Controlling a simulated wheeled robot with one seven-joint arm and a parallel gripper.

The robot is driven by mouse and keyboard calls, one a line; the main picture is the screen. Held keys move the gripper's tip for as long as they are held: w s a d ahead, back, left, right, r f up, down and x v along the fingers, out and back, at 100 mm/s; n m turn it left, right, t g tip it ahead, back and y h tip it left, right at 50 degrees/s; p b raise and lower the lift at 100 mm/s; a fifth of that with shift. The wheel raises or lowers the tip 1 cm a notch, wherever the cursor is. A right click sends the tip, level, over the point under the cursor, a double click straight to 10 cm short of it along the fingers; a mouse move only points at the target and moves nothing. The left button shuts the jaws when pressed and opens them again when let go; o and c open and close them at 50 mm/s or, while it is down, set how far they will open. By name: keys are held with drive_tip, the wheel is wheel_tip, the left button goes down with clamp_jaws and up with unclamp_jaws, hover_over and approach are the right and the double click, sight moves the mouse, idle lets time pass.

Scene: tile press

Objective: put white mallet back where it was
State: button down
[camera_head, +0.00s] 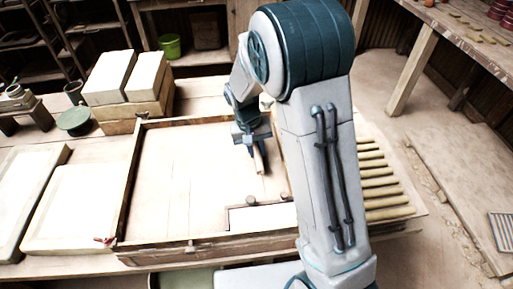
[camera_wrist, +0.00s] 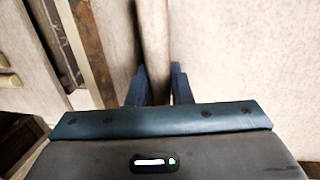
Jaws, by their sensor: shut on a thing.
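My gripper (camera_head: 251,148) hangs over the wooden framed bed of the press (camera_head: 185,245), right of its middle. It is shut on a pale, narrow handle (camera_head: 259,161), which I take to be the white mallet's. In the wrist view the handle (camera_wrist: 153,38) runs away from me between the two dark blue fingers (camera_wrist: 158,88). The mallet's head cannot be made out in either view. Whether the handle touches the bed below, I cannot tell.
A pale plate with two round knobs (camera_head: 251,200) lies at the bed's near edge. Wooden slats (camera_head: 378,182) lie on the right, partly behind my arm. Pale blocks (camera_head: 108,76) and a green dish (camera_head: 74,120) stand on the left. The bed's left half is clear.

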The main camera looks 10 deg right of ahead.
drive_tip(key=c, duration=1.3)
unclamp_jaws()
drive_tip(key=shift+f, duration=0.1)
wheel_tip(320, 180, up, 12)
drive_tip(key=a, duration=0.2)
drive_tip(key=s+d+r+t+y, duration=0.1)
drive_tip(key=s+d+r+t, duration=0.1)
drive_tip(key=s+d, duration=0.3)
drive_tip(key=s+d+r+t+y, duration=0.1)
drive_tip(key=s+d, duration=0.3)
drive_tip(key=s, duration=1)
drive_tip(key=shift+s+d+r+t, duration=0.3)
drive_tip(key=shift+d+r+t, duration=0.1)
drive_tip(key=shift+r, duration=0.1)
